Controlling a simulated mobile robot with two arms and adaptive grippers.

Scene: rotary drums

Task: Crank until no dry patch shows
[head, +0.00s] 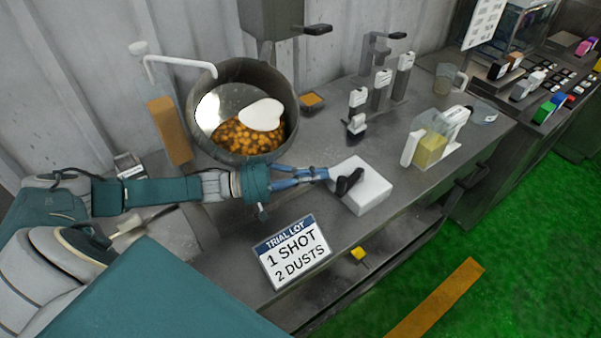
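The round grey drum (287,140) stands tilted with its mouth facing me. Inside lie many orange-brown pieces (240,138), with a smooth white shape (262,115) over part of them. I cannot tell whether any piece is dry. A white crank (180,61) with a knob reaches out to the drum's left. My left gripper (327,174) is in front of the drum, away from the crank, with its blue fingers at a white block that has a black lever (348,182). Whether the fingers grip anything is unclear. My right gripper is out of view.
A sign (292,254) reading "TRIAL LOT, 1 SHOT, 2 DUSTS" is at the bench's front. Small labelled dispensers (381,88), a container of yellow stuff (431,148) and a clear jug (445,79) stand on the right. A brown upright board (170,130) is left of the drum.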

